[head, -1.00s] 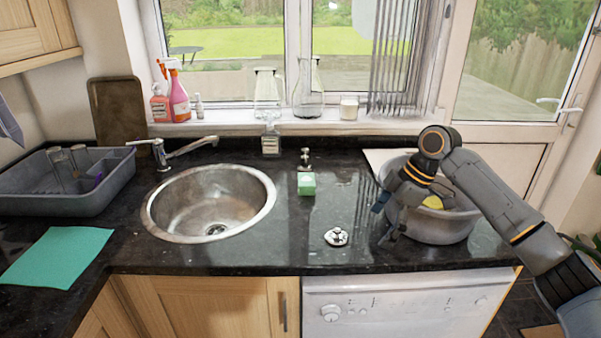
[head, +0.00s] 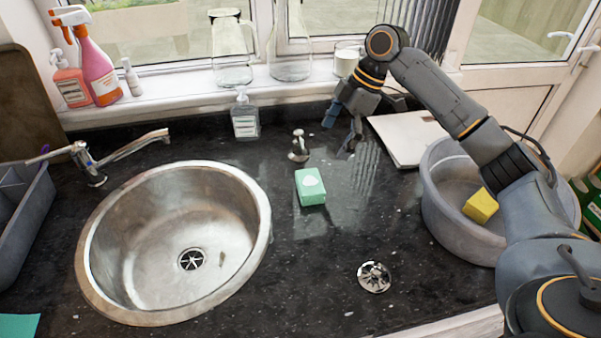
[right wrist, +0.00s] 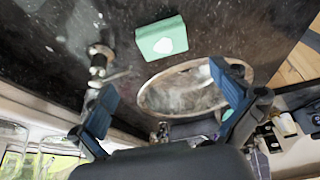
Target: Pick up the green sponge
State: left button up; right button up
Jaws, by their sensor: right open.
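The green sponge (head: 310,187) is a small mint-green block with a white mark on top. It lies on the black granite counter, right of the sink. In the right wrist view the sponge (right wrist: 162,37) shows near the top, beyond the fingertips and apart from them. My right gripper (head: 338,132) is open and empty. In the head view it is above the back of the counter, up and to the right of the sponge. Its two blue-tipped fingers (right wrist: 165,98) are spread wide in the right wrist view. My left gripper is not in view.
The round steel sink (head: 180,245) is left of the sponge. A small tap-like fitting (head: 299,147) stands just behind it. A soap bottle (head: 245,118) is further back. A grey basin (head: 455,225) with a yellow sponge (head: 481,206) is at right. A metal strainer (head: 374,277) lies in front.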

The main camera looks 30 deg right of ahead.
send_over(312, 181)
jog(key=d, duration=0.2)
jog(key=f, duration=0.4)
jog(key=f+p, duration=0.1)
jog(key=f, duration=0.1)
jog(key=shift+s+d+f, duration=0.1)
jog(key=shift+s+f, duration=0.1)
jog(key=shift+s, duration=0.15)
jog(key=shift+w+f, duration=0.15)
jog(key=shift+f, duration=0.4)
jog(key=x, duration=0.5)
jog(key=shift+a+p, duration=0.25)
jog(key=shift+p, duration=0.15)
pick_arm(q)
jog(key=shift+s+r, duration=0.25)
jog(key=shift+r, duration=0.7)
pick_arm(e)
jog(key=c, duration=0.9)
